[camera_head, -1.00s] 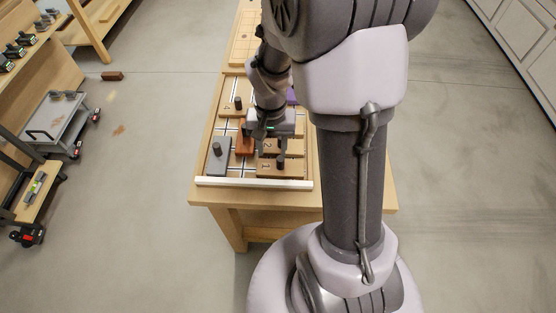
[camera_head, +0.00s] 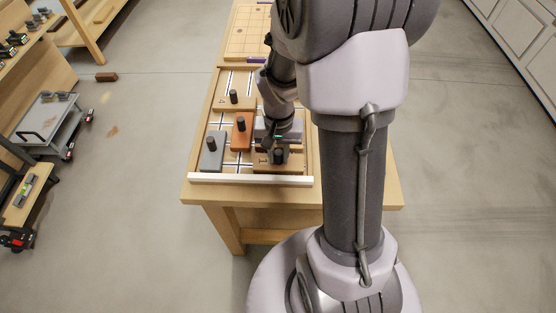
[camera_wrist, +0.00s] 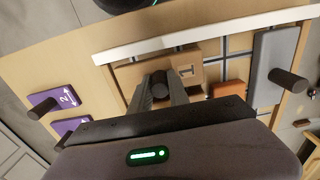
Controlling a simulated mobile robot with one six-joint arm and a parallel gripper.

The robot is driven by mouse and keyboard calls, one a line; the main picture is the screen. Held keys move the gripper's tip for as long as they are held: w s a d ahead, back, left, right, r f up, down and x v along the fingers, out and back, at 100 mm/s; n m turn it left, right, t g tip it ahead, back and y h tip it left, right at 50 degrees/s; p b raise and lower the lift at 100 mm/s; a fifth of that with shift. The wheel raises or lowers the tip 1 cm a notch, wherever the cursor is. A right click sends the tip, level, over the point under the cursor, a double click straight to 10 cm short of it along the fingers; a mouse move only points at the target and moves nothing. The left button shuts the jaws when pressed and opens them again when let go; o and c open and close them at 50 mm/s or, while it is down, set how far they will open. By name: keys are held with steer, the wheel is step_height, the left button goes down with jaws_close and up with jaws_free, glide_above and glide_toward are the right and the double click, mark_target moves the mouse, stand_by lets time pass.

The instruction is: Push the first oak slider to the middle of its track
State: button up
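The first oak slider (camera_head: 290,166), a light wooden block marked 1 with a dark upright peg, lies at the near right of the sliding board. My gripper (camera_head: 276,148) is low over this slider. In the wrist view my gripper (camera_wrist: 160,90) has one finger on each side of the peg, apart from each other; I cannot tell whether they touch it. The arm hides much of the board behind the slider, including most of the track.
A grey slider (camera_head: 212,153), an orange-brown slider (camera_head: 241,132) and another oak slider (camera_head: 234,103) stand on the left of the board. A white strip (camera_head: 250,179) edges the near side.

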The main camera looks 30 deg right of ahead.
jaws_close()
steer(key=shift+w+a, duration=0.7)
steer(key=shift+a, duration=0.35)
steer(key=shift+w+a, duration=0.75)
steer(key=shift+a, duration=0.25)
steer(key=shift+w+a, duration=0.7)
steer(key=shift+a, duration=0.35)
steer(key=o, duration=0.8)
jaws_free()
step_height(320, 180, up, 8)
steer(key=p, duration=0.5)
steer(key=shift+f+p, duration=0.25)
steer(key=shift+p, duration=0.15)
